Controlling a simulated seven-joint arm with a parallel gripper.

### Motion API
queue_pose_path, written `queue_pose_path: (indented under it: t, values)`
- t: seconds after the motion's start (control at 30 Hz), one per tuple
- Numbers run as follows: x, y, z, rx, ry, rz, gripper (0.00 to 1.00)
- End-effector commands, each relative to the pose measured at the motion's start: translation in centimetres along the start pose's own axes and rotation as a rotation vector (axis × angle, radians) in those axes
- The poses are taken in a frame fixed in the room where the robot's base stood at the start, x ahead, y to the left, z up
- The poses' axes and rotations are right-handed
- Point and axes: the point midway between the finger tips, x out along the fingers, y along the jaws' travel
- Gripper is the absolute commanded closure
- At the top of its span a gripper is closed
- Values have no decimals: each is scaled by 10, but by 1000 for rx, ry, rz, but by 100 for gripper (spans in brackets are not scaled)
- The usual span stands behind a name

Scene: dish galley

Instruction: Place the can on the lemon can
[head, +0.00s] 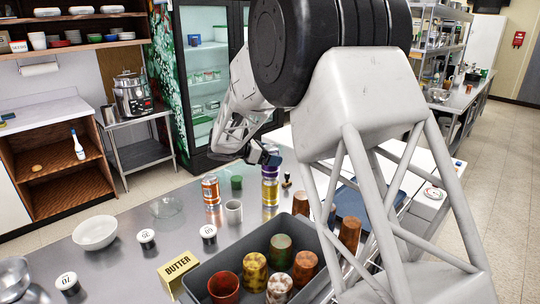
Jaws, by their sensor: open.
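A yellow lemon can (269,192) stands upright on the steel counter. A purple-banded can (270,173) shows directly above it and appears to rest on top of it; I cannot tell exactly how well the two line up. An orange can (211,191) stands upright to their left. My gripper (264,158) is just above the purple-banded can, with its jaws open. The fingers are small and partly hidden, so I cannot tell whether they touch the can.
A green cup (236,182) and a grey cup (234,211) stand between the cans. A dark bin (240,254) with several coloured tumblers is in front, beside a yellow butter sign (177,270). A white bowl (95,233) and a glass bowl (166,207) are left.

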Motion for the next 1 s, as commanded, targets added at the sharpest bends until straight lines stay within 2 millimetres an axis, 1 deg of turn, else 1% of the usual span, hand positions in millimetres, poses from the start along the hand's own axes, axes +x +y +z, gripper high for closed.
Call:
queue_pose_path:
  t: [0.2, 0.37, 0.57, 0.8, 1.0]
  values:
    - [-1, 0, 3, 0, 0, 0, 5]
    - [-12, 0, 3, 0, 0, 1, 5]
    - [-37, 0, 3, 0, 0, 3, 5]
    - [-77, 0, 2, 0, 0, 3, 5]
    - [-104, 0, 3, 1, 1, 2, 5]
